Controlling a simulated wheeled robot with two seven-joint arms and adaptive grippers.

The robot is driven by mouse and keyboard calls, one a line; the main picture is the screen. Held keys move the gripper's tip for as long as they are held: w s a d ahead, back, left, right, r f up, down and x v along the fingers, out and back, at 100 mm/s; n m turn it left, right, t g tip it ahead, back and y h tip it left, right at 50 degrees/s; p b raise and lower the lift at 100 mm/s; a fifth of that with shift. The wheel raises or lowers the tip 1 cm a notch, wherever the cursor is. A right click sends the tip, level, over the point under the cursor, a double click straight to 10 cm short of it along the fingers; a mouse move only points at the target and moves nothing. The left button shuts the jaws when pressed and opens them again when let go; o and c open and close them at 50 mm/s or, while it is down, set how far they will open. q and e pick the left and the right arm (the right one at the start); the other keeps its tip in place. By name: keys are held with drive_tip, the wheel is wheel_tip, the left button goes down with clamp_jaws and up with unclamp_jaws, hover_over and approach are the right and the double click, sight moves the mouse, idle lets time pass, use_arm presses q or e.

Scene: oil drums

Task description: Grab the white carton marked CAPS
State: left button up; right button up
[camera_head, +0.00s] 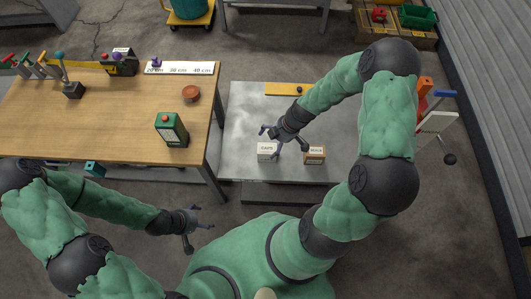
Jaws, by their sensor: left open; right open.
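The white carton marked CAPS (267,150) stands on the grey metal table, near its front left part. My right gripper (271,138) is open just above and behind the carton, with one finger reaching down by its right side. I cannot tell whether a finger touches it. My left gripper (202,224) is open and empty, low in front of the wooden table and well away from the carton.
A brown and white box (315,154) stands close to the right of the carton on the metal table (245,115). A yellow bar (287,89) lies at the back.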

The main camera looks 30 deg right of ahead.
sight(269, 146)
drive_tip(key=b+x, duration=0.2)
drive_tip(key=x, duration=0.3)
drive_tip(key=shift+w+a+f, duration=0.1)
drive_tip(key=shift+f, duration=0.3)
drive_tip(key=c, duration=1.3)
